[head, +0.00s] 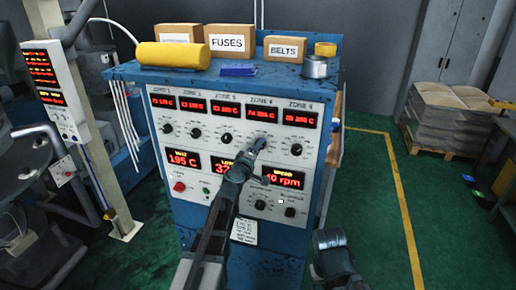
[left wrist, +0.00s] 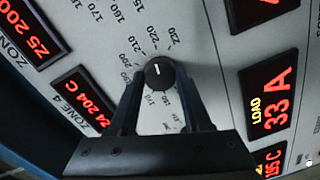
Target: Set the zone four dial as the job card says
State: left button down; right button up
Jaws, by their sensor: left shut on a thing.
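The zone four dial (left wrist: 160,73) is a round black knob with a white pointer mark, on a light panel with a printed number scale. The mark points roughly up in the left wrist view; I cannot tell the exact number. My left gripper (head: 259,146) is shut on the dial, one finger on each side, and hides most of it in the head view. The zone four display (left wrist: 84,98) reads Z4 204 C in red. A white card (head: 244,231) hangs low on the cabinet front, its print too small to read.
The blue cabinet (head: 160,75) bears label boxes, among them FUSES (head: 230,41) and BELTS (head: 286,48), a yellow roll (head: 174,55) and a tin (head: 316,67). A red button (head: 179,187) is left of my arm. Green floor is open at right.

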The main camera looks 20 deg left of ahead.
pick_arm(q)
jog(key=shift+s+d+m, duration=0.1)
jog(key=shift+m, duration=0.6)
jog(key=shift+c, duration=1.7)
grip_release()
